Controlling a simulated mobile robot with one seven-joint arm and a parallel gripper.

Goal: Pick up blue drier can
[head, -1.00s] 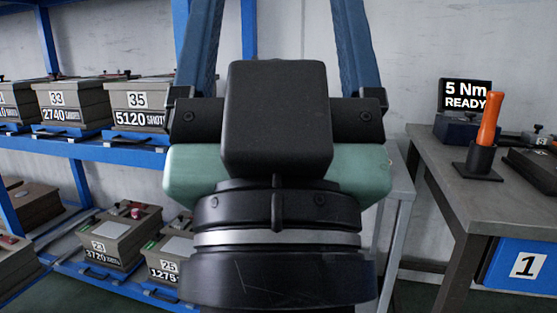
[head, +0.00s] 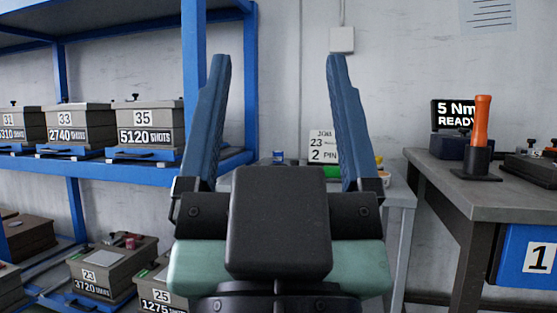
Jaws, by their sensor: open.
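A small blue can (head: 278,157) stands on the grey table (head: 399,192) against the back wall, seen between my fingers. It is small and far off, and I cannot read any label on it. My gripper (head: 278,75) is open and empty, with its two blue fingers spread wide and pointing up in the picture. The can is well beyond it, not touching. My gripper's dark body hides the front middle of that table.
A card (head: 323,146) and a green item (head: 332,171) are beside the can. A blue shelf rack (head: 193,90) with numbered mould boxes (head: 150,125) stands on the left. On the right, a bench (head: 470,188) holds an orange-handled tool (head: 482,120) and a torque display (head: 454,113).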

